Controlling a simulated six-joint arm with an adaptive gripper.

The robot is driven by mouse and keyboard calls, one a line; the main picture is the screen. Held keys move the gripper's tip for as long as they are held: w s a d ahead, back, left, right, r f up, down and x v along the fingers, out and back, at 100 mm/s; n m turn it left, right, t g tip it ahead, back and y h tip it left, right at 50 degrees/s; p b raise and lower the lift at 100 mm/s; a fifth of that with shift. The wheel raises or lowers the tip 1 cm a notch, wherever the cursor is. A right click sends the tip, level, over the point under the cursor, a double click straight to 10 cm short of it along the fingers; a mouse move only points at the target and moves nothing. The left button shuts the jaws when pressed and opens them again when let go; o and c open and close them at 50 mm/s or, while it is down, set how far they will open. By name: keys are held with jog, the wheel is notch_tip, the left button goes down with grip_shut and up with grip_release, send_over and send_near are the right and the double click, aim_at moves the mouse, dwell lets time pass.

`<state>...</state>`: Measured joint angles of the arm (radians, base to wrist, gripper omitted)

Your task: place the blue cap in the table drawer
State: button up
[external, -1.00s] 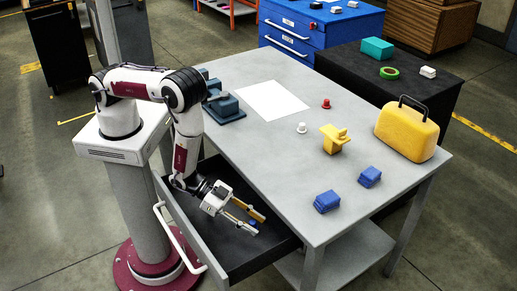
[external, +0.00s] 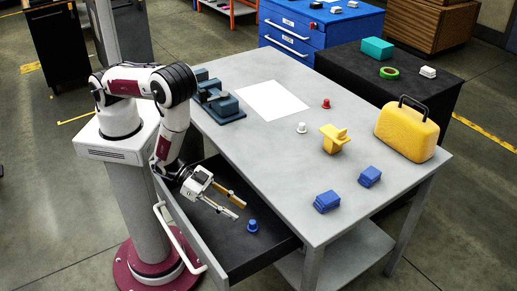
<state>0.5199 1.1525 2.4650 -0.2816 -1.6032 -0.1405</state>
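The small blue cap (external: 252,226) stands on the black floor of the open table drawer (external: 232,259), towards its right part. My gripper (external: 239,208) is open and empty. It is above the drawer, up and to the left of the cap and apart from it. The drawer is pulled out from the grey table (external: 262,164) on the side nearest my base, with its white handle on the outer front.
On the table are a red cap (external: 326,104), a white cap (external: 302,128), a yellow part (external: 333,139), a yellow case (external: 406,133), two blue blocks (external: 327,202), white paper (external: 271,101) and a blue-grey vise (external: 219,103). The table's middle is clear.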

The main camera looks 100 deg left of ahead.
dwell(0.7)
jog(key=w+a+r+n+g, duration=0.1)
jog(key=w+r, duration=0.1)
jog(key=r, duration=0.4)
jog(key=w+a+r+n+g, duration=0.1)
jog(key=w+a+r, duration=0.15)
jog(key=r, duration=0.35)
jog(key=s+a+r+g+y, duration=0.1)
jog(key=s+a+r+g, duration=0.15)
jog(key=r, duration=0.75)
jog(key=s+a+r+g, duration=0.1)
jog(key=s+a+r, duration=0.3)
jog(key=s, duration=0.4)
jog(key=s+a+r+g+y, duration=0.1)
jog(key=s+a+r, duration=0.2)
jog(key=s, duration=0.6)
jog(key=s+a+r+g, duration=0.1)
jog(key=s+a+r, duration=0.3)
jog(key=s+r, duration=0.2)
jog(key=shift+s+a+r+y, duration=0.35)
jog(key=shift+s+r+y, duration=0.05)
jog(key=shift+s, duration=0.85)
